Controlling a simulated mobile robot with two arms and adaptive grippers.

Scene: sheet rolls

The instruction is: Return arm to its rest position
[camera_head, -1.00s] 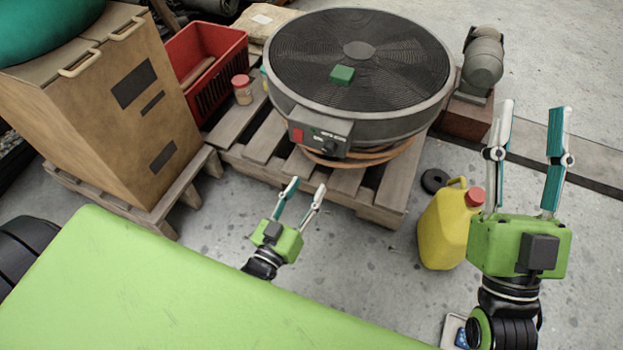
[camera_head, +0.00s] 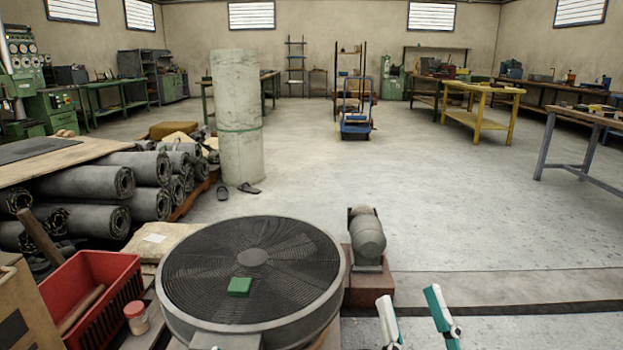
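My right gripper (camera_head: 414,312) shows at the bottom edge, right of centre. Only its two fingers, white and teal, are in view. They stand apart with nothing between them, so it is open and empty. Its body and arm are cut off below the picture. My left gripper is out of view. A green block (camera_head: 240,286) lies on the grille of a large round fan (camera_head: 190,262) left of my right gripper. The fingers are apart from the fan.
A grey motor (camera_head: 368,236) on a brown block stands behind my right gripper. A red crate (camera_head: 118,279) and a jar (camera_head: 137,318) are at lower left. Rolled sheets (camera_head: 88,182) are stacked at left, near an upright roll (camera_head: 237,115). The floor (camera_head: 440,190) at centre right is clear.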

